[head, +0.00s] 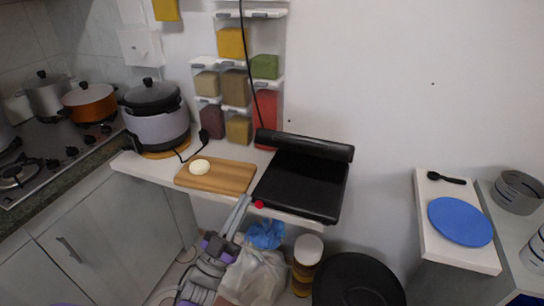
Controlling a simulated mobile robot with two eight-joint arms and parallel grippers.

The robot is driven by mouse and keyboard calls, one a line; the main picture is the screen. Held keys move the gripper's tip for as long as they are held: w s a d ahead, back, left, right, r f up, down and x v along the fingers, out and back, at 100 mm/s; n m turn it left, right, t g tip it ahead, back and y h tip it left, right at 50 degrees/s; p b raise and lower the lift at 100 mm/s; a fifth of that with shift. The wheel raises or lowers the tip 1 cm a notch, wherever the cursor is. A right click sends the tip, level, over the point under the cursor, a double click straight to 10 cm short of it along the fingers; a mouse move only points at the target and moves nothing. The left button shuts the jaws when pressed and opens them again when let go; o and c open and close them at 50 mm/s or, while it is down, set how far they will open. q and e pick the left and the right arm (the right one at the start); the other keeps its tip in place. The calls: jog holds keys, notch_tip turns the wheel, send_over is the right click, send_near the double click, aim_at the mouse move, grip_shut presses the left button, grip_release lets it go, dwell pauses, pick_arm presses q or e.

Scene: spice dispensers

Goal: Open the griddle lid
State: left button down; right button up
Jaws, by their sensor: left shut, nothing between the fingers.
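The black griddle (301,186) sits on the white counter shelf, right of centre in the head view. A thick dark bar-like part (305,145) stands along its back edge; I cannot tell whether this is the raised lid seen edge-on. A small red knob (259,204) is at the griddle's front left corner. My right gripper is not in view.
A wooden board (226,179) with a pale round item (200,167) lies left of the griddle. A rice cooker (156,115) stands farther left. Spice dispensers (235,85) hang on the wall behind. A black cord (246,60) hangs down behind the griddle. Wall space above right is clear.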

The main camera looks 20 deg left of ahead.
aim_at(274, 139)
pick_arm(q)
jog(key=p+x, duration=0.1)
jog(key=x, duration=1.2)
jog(key=shift+w+r+p, duration=0.2)
jog(key=shift+r+p, duration=0.15)
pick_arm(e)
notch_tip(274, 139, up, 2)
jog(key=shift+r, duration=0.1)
